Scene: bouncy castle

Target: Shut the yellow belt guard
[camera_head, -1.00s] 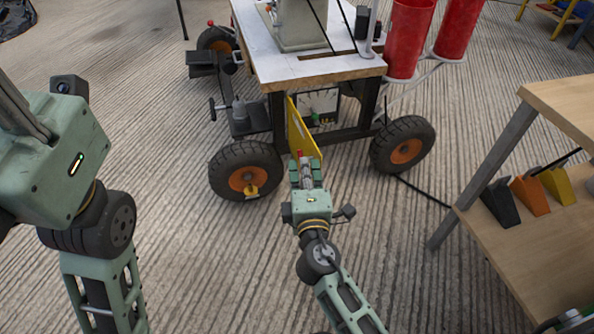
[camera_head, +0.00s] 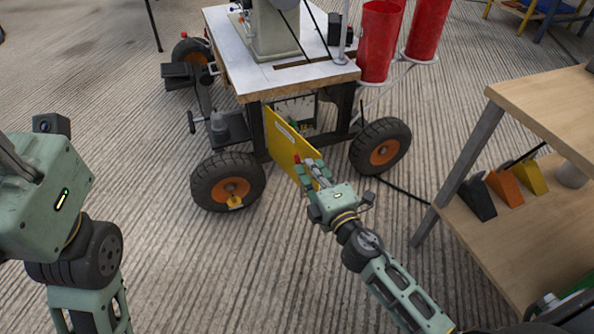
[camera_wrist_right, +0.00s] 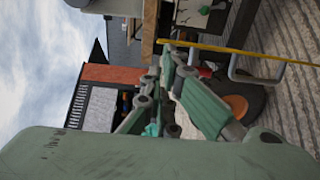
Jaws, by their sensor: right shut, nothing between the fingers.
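The yellow belt guard (camera_head: 292,143) is a flat panel on the cart's near side in the head view. It stands out at an angle, its far end at the frame and its near end swung outward. Behind it part of the opening (camera_head: 297,108) shows. In the right wrist view the guard is a thin yellow strip (camera_wrist_right: 240,52). My right gripper (camera_head: 309,172) is shut and empty, at the guard's near end on its right; I cannot tell if it touches. Its fingers also show in the wrist view (camera_wrist_right: 172,68). My left arm is at the left edge; its gripper is out of view.
The cart has a white top (camera_head: 285,75) and black wheels with orange hubs (camera_head: 228,190). The near floor is clear.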

